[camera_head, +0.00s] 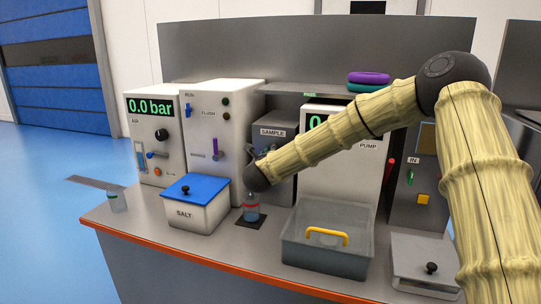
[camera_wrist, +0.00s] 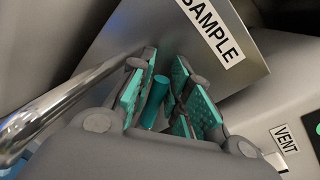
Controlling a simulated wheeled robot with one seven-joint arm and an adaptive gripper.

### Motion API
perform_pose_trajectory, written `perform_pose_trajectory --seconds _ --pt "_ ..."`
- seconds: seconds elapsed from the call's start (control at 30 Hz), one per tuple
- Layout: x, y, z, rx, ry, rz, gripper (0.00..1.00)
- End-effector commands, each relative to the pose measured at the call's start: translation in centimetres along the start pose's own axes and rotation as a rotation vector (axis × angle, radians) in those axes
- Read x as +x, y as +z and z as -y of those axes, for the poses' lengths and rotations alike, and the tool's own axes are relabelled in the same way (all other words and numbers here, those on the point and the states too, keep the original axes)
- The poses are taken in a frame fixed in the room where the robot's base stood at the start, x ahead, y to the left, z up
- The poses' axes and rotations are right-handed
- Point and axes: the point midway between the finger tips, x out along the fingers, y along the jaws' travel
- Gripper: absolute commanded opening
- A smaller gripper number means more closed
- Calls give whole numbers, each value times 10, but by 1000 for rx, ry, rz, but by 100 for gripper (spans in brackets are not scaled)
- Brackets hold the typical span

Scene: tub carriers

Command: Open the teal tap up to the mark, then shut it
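The teal tap handle (camera_wrist: 155,100) shows in the wrist view, below the SAMPLE label, between the two fingers of my gripper (camera_wrist: 165,100). The fingers have teal pads and stand apart, with a gap visible beside the handle; contact with the left pad is hard to tell. In the head view my wrist hides the tap at the grey SAMPLE box (camera_head: 275,132). A clear bottle (camera_head: 251,213) with a red band stands on a dark mat (camera_head: 248,222) below my wrist. Its liquid level is too small to judge.
A shiny metal pipe (camera_wrist: 60,105) runs close by the left finger. A blue-lidded SALT box (camera_head: 196,205) stands left of the bottle. A clear tub (camera_head: 325,255) with a yellow handle stands to the right. Another bottle (camera_head: 117,199) stands at the far left.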

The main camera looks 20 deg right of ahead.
Motion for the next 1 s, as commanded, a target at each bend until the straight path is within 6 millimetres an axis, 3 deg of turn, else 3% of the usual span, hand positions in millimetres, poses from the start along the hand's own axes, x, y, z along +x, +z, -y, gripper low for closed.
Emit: perform_pose_trajectory --seconds 0.3,0.47,1.0 --pt "-1 0 0 0 0 0 23" --pt "-12 0 -1 0 3 0 23" --pt "-101 0 0 1 2 0 23"
